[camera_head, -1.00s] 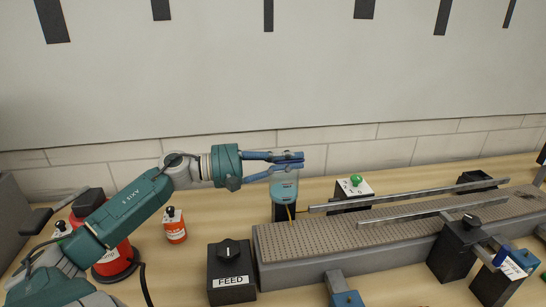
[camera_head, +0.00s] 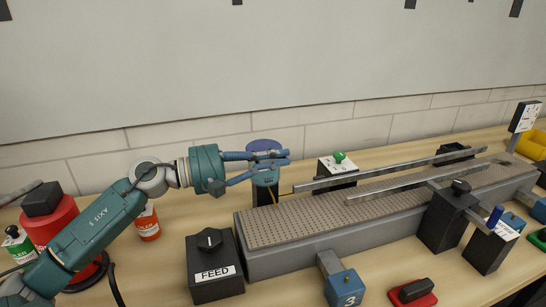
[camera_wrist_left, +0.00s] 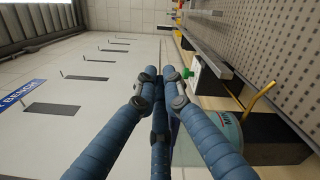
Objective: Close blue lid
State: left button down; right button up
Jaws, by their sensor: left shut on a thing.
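The blue lid (camera_head: 264,145) is a dark blue round disc at the top of a small teal container (camera_head: 265,179), behind the conveyor's left end. It is tilted up, and my fingers cover its lower part. My left gripper (camera_head: 287,157) reaches across from the left at the lid, with its fingers close together. In the left wrist view, the fingertips (camera_wrist_left: 162,76) come together and the teal container (camera_wrist_left: 226,126) shows to their right. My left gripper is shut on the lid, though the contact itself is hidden. My right gripper is not in view.
The perforated conveyor (camera_head: 330,221) with metal rails lies right of the container. A black FEED knob box (camera_head: 213,268) stands in front. A green-button box (camera_head: 338,168) stands behind the rails.

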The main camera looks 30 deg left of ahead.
pick_arm(q)
jog(key=shift+w+a, duration=0.15)
jog(key=shift+a, duration=0.1)
jog(key=c, duration=2.3)
grip_release()
jog(key=o, duration=0.4)
jog(key=shift+s+a+f, duration=0.15)
jog(key=shift+s+a, duration=0.15)
jog(key=v, duration=0.2)
jog(key=shift+s+a, duration=0.15)
jog(key=shift+s, duration=0.1)
jog(key=v, duration=0.8)
jog(key=shift+s+a, duration=0.15)
jog(key=shift+s, duration=0.1)
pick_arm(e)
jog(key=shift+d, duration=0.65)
